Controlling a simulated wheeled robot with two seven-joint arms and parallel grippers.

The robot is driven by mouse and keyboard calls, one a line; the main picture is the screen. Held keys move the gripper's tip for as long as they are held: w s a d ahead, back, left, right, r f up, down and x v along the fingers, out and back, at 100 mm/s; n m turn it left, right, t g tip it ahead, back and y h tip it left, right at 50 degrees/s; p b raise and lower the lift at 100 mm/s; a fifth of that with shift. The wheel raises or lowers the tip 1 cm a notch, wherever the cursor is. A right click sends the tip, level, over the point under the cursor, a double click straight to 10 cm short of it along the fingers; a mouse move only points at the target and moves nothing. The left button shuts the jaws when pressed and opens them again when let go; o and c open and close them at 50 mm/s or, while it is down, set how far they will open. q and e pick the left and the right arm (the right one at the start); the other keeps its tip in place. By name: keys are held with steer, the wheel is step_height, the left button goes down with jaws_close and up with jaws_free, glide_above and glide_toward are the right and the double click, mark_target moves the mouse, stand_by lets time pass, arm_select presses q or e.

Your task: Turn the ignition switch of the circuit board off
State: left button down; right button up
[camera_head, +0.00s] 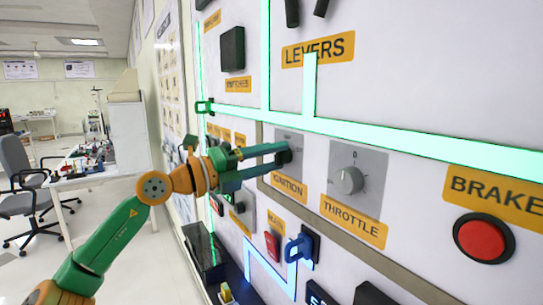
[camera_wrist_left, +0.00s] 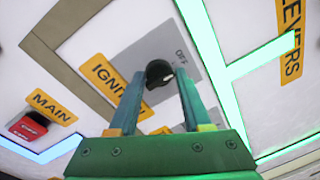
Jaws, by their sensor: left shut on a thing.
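The ignition switch is a small black knob (camera_head: 284,158) on a grey plate, above a yellow IGNITION label (camera_head: 289,185) on the upright circuit board. In the left wrist view the knob (camera_wrist_left: 158,72) sits between my fingertips, with the word OFF printed on the plate beside it. My left gripper (camera_head: 283,156) reaches in from the left, its two fingers on either side of the knob, shut on it. It also shows in the left wrist view (camera_wrist_left: 158,88). The fingers partly hide the knob, so I cannot tell its exact setting. My right gripper is not in view.
A THROTTLE dial (camera_head: 349,180) is just right of the ignition plate, and a red BRAKE button (camera_head: 484,238) is farther right. A red MAIN switch (camera_head: 272,245) and a blue-lit key-like part (camera_head: 299,248) lie below. Glowing green strips cross the board above.

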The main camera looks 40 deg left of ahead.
arm_select(q)
steer(key=shift+f, duration=0.15)
stand_by(0.3)
steer(key=c, duration=0.7)
jaws_free()
steer(key=shift+o, duration=1.3)
steer(key=shift+w, duration=0.15)
steer(key=s+b, duration=0.1)
steer(key=s+a+f+b, duration=0.1)
steer(key=shift+s+b, duration=0.15)
steer(key=shift+b, duration=0.25)
steer(key=v, duration=0.1)
steer(key=b+v, duration=0.1)
steer(key=v, duration=0.1)
steer(key=b+v, duration=0.1)
steer(key=shift+s+a+r, duration=0.15)
steer(key=shift+s+r, duration=0.1)
steer(key=shift+r, duration=0.15)
